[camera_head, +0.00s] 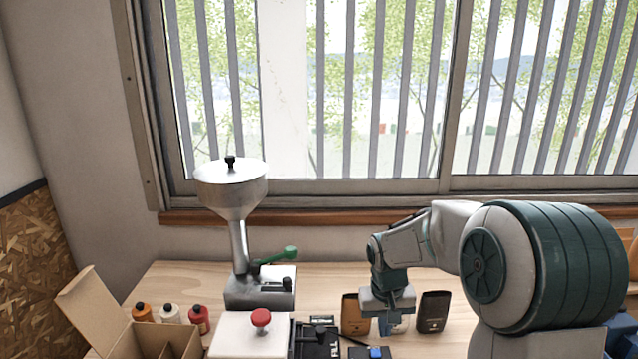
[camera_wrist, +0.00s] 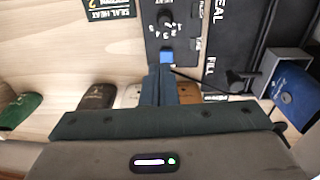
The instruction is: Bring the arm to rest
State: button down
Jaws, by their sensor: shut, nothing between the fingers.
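My gripper (camera_head: 388,325) hangs from my bent arm over the right half of the workbench in the head view, pointing down. In the wrist view my gripper (camera_wrist: 160,80) shows its two fingers together, with nothing between them. The fingertips appear close to a blue button (camera_wrist: 167,57) on a black dial panel (camera_wrist: 160,28); I cannot tell the height above it. The blue button also shows at the bottom of the head view (camera_head: 375,352).
A tan pouch (camera_head: 352,314) and a dark pouch (camera_head: 433,312) stand beside the gripper. A grinder with a funnel (camera_head: 232,190) and green lever stands left, near several bottles and an open cardboard box (camera_head: 92,305). A blue pouch (camera_wrist: 297,95) sits in a grey holder.

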jog(key=s+r+t, duration=0.1)
jog(key=s+r, duration=0.4)
jog(key=s, duration=0.6)
jog(key=s+r+t, duration=0.2)
jog(key=s+r, duration=0.2)
jog(key=s, duration=0.7)
jog(key=shift+s+r+y, duration=0.2)
jog(key=shift+r+y, duration=0.2)
jog(key=shift+d, duration=0.1)
